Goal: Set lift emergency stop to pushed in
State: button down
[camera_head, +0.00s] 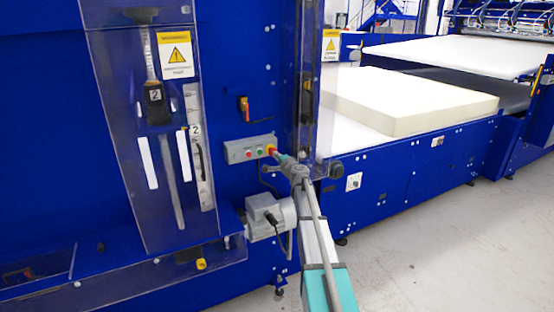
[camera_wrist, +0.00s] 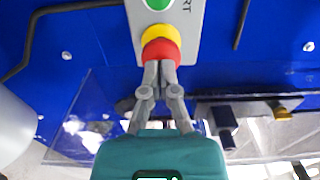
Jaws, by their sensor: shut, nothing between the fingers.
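The emergency stop is a red mushroom button on a yellow base. In the wrist view the button (camera_wrist: 163,48) sits at the lower end of a grey control box (camera_wrist: 190,15), just below a green button (camera_wrist: 158,4). My gripper (camera_wrist: 159,68) is shut, with its fingertips together at the red button's face. They appear to touch it, but I cannot tell for sure. In the head view the grey box (camera_head: 240,150) is on the blue machine, and the red button (camera_head: 270,149) is at its right end. My gripper (camera_head: 278,157) reaches it from the lower right. How far the button is pressed is not clear.
A grey motor housing (camera_head: 270,215) juts out below the control box. A clear guard panel (camera_head: 160,130) stands to the left. A foam block (camera_head: 410,102) lies on the conveyor to the right. The grey floor (camera_head: 440,250) is clear at the lower right.

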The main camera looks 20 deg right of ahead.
dwell(0.3)
jog(key=shift+w+r, duration=0.25)
jog(key=shift+w, duration=0.75)
jog(key=s, duration=1.5)
jog(key=shift+d, duration=0.25)
jog(key=shift+a, duration=0.1)
